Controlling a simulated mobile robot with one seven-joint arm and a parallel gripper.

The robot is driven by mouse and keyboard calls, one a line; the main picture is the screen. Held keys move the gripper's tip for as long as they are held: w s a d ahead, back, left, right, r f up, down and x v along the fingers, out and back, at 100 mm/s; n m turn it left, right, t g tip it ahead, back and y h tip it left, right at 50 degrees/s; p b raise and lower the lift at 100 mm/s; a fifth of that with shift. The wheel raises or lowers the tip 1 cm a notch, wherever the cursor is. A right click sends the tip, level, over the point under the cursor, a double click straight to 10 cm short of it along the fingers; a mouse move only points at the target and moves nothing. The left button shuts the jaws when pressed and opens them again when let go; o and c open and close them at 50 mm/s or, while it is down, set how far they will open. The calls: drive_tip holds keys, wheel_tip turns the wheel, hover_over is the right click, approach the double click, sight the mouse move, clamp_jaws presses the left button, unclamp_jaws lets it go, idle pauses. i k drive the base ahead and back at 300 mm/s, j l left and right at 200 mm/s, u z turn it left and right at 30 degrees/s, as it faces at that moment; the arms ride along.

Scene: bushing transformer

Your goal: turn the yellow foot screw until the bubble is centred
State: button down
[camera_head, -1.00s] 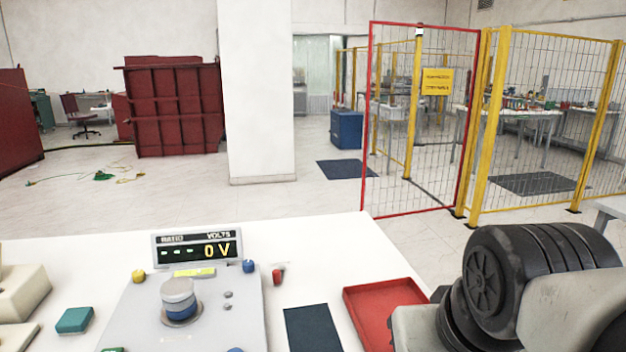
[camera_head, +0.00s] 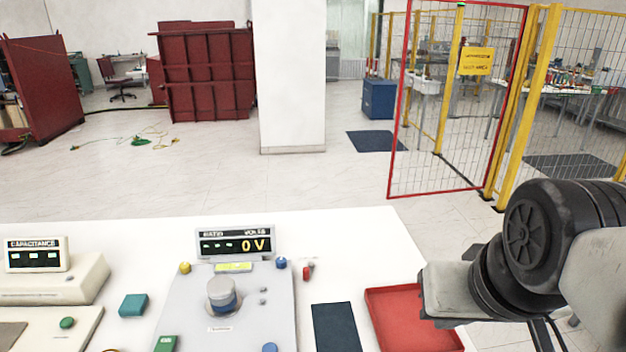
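A small yellow knob (camera_head: 185,268), which looks like the yellow foot screw, stands at the far left corner of a grey plate (camera_head: 185,305) on the white table. A yellow-green strip (camera_head: 234,267), which looks like the level vial, lies at the plate's far edge. It is too small to show where its bubble sits. A grey and blue cylinder (camera_head: 222,297) stands on the plate. Links of my arm fill the right side, right of the plate and well apart from the yellow knob. No gripper fingers show.
A display reading 0 V (camera_head: 235,243) stands behind the plate. Blue knobs (camera_head: 281,262), a red piece (camera_head: 307,272), a teal block (camera_head: 133,305), a dark mat (camera_head: 335,328) and a red tray (camera_head: 385,292) surround the plate. A capacitance meter (camera_head: 37,255) stands left. The table's far strip is clear.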

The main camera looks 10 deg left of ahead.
sight(185, 267)
drive_tip(key=k+j+u, duration=0.1)
drive_tip(key=j+u, duration=0.35)
drive_tip(key=j, duration=0.15)
drive_tip(key=j+u, duration=0.45)
drive_tip(key=j, duration=0.15)
drive_tip(key=i+j, duration=0.15)
drive_tip(key=j, duration=0.15)
drive_tip(key=i+j+z, duration=0.1)
drive_tip(key=j, duration=0.2)
drive_tip(key=i+j, duration=0.15)
drive_tip(key=j, duration=0.15)
